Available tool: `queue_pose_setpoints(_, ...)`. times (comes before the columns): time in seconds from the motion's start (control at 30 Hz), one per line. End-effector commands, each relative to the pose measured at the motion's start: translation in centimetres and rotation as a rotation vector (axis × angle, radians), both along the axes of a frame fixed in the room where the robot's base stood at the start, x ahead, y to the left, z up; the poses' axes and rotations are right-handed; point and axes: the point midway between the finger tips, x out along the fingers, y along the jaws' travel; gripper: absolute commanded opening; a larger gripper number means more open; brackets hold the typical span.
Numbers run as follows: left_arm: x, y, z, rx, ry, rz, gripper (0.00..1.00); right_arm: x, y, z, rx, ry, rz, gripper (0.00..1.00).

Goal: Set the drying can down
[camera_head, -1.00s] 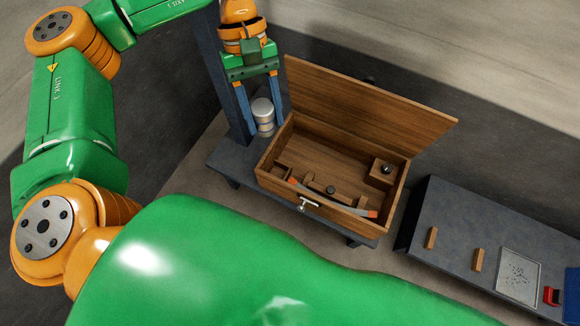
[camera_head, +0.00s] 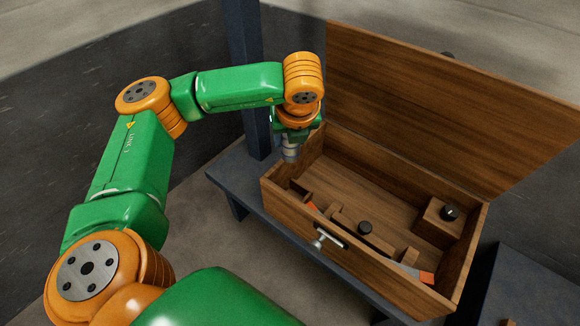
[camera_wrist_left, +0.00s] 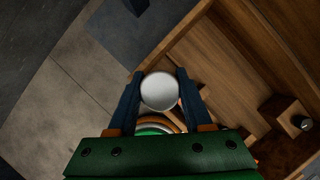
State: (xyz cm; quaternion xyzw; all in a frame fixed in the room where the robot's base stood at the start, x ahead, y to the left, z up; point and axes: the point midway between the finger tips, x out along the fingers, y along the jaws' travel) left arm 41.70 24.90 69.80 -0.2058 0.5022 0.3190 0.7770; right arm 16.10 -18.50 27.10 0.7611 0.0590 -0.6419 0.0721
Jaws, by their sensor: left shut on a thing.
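The drying can (camera_head: 290,154), silvery with a pale round top, is held in my left gripper (camera_head: 291,146). In the left wrist view the can's top (camera_wrist_left: 160,91) sits between the two dark blue fingers (camera_wrist_left: 160,100), which are shut on it. In the head view the can is at the left end of the open wooden chest (camera_head: 285,196), close to its left wall. The gripper's own links partly hide it. I cannot tell whether the can's base touches anything. My right gripper is not in view.
The chest holds a curved strip with orange ends (camera_head: 427,277), a block with a black knob (camera_head: 450,212) and another black knob (camera_head: 365,228). Its raised lid (camera_head: 450,100) stands behind. A dark post (camera_head: 250,80) rises left of it from the dark bench (camera_head: 232,172).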

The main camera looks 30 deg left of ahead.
Motion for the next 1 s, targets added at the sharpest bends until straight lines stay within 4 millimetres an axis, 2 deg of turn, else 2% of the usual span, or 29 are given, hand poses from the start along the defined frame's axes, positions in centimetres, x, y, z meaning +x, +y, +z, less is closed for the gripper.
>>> queue_pose_setpoints(0.03,0.4,0.1,-3.3,0.000,0.001,0.150,0.00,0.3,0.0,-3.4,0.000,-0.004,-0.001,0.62)
queue_pose_setpoints(0.1,0.6,0.5,-4.2,-0.002,0.000,0.351,0.00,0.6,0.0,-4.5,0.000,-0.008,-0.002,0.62)
queue_pose_setpoints(0.23,0.6,0.9,-5.1,-0.004,0.000,0.594,0.00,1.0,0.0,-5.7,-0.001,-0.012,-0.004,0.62)
queue_pose_setpoints(0.37,0.6,1.0,-5.9,-0.004,0.002,0.705,0.00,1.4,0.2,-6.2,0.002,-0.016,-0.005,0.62)
queue_pose_setpoints(0.47,0.5,1.0,-8.8,-0.004,0.005,0.720,0.00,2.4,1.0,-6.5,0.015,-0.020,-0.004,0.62)
queue_pose_setpoints(0.57,0.5,1.0,-10.5,-0.006,0.004,0.719,0.00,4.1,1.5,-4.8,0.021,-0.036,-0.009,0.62)
queue_pose_setpoints(0.7,0.5,1.0,-13.8,-0.004,0.004,0.716,0.00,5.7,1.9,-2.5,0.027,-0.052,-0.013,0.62)
queue_pose_setpoints(0.9,0.6,1.0,-18.1,-0.005,0.003,0.717,0.00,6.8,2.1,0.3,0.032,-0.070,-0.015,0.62)
queue_pose_setpoints(1.0,0.6,1.0,-19.1,-0.005,0.002,0.715,0.00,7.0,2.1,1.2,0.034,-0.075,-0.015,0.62)
